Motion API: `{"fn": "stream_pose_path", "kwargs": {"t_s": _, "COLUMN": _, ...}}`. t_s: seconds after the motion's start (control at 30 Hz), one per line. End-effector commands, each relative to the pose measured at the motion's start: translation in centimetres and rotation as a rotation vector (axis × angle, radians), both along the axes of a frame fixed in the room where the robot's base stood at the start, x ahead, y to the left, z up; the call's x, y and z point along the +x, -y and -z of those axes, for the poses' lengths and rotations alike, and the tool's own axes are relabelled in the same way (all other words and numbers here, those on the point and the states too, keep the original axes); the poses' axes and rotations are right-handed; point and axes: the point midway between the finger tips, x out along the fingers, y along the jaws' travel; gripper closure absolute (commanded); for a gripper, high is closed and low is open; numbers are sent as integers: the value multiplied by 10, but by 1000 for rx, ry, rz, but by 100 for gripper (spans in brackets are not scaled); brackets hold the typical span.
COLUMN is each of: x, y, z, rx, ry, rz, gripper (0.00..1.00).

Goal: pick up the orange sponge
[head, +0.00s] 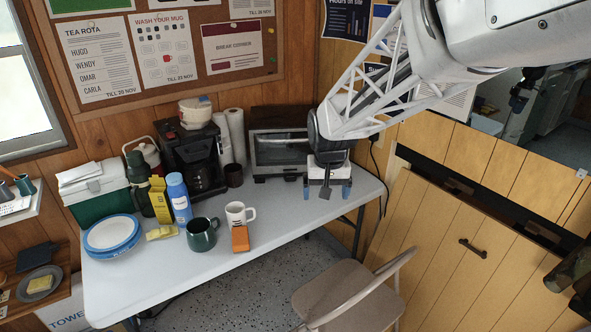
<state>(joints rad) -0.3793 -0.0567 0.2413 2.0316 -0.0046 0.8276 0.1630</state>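The orange sponge (240,239) is a small orange block at the front edge of the white table (290,213). It stands just in front of a white mug (239,213) and right of a dark green mug (201,234). My gripper (327,193) hangs pointing down over the right part of the table, to the right of the sponge and apart from it. Its two blue fingertips are wide apart with nothing visible between them.
A blue bottle (179,198), a yellow carton (160,200), a yellow item (161,232) and stacked blue-rimmed plates (112,234) stand left of the mugs. A coffee maker (195,160) and toaster oven (279,153) stand behind. A chair (345,295) is in front. The table between sponge and gripper is clear.

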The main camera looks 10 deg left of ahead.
Motion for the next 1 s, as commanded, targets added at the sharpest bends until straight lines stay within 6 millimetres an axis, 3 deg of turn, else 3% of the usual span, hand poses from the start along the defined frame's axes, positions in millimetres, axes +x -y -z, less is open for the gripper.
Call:
{"fn": "stream_pose_path", "kwargs": {"t_s": 0.2, "x": 30, "y": -57, "z": 36, "rx": -7, "ry": -22, "rz": -40, "gripper": 8}}
{"fn": "stream_pose_path", "kwargs": {"t_s": 0.5, "x": 58, "y": -137, "z": 93, "rx": -16, "ry": -47, "rz": -89, "gripper": 8}}
{"fn": "stream_pose_path", "kwargs": {"t_s": 0.8, "x": 71, "y": -218, "z": 159, "rx": -30, "ry": -73, "rz": -138, "gripper": 8}}
{"fn": "stream_pose_path", "kwargs": {"t_s": 1.0, "x": 73, "y": -262, "z": 197, "rx": -37, "ry": -83, "rz": -163, "gripper": 8}}
